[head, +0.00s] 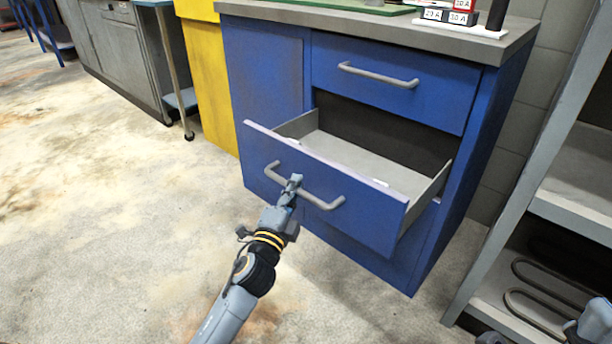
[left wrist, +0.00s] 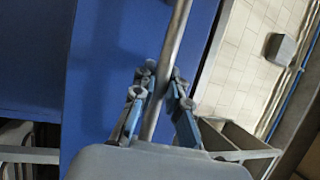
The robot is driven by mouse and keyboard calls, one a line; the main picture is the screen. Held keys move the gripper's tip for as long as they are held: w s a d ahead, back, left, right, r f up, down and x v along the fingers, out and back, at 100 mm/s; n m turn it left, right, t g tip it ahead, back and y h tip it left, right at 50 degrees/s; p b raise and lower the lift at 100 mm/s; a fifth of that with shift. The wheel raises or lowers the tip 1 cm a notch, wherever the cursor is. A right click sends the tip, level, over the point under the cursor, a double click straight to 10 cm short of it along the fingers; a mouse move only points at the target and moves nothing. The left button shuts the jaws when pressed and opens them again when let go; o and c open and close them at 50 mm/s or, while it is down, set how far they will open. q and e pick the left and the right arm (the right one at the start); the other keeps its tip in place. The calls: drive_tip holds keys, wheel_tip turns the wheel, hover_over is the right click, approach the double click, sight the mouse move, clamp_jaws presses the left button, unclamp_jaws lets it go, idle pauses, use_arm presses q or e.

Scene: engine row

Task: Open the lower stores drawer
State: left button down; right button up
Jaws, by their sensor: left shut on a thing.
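The blue stores cabinet (head: 265,75) has an upper drawer (head: 390,90), which is shut, and a lower drawer (head: 370,210), which stands pulled out. The lower drawer's grey inside shows, and the part I can see is empty. My left gripper (head: 293,184) is shut on the lower drawer's grey bar handle (head: 325,202), left of the handle's middle. In the left wrist view the handle (left wrist: 178,40) runs between the two fingers of the gripper (left wrist: 162,95). At the lower right of the head view, a grey part of my right arm shows at the edge; its fingers are not visible.
A grey worktop (head: 400,28) with labelled blocks (head: 450,14) tops the cabinet. A yellow cabinet (head: 208,85) stands to its left. A grey shelf rack (head: 570,200) stands close on the right. The concrete floor (head: 110,220) in front and left is clear.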

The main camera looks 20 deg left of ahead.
use_arm(q)
drive_tip(key=shift+s+a, duration=0.15)
drive_tip(key=shift+s, duration=0.4)
drive_tip(key=c, duration=1.3)
unclamp_jaws()
drive_tip(key=shift+c, duration=0.2)
drive_tip(key=s+f, duration=0.2)
drive_tip(key=s, duration=0.9)
drive_tip(key=shift+s+d, duration=0.3)
drive_tip(key=shift+s, duration=0.1)
drive_tip(key=shift+f, duration=0.1)
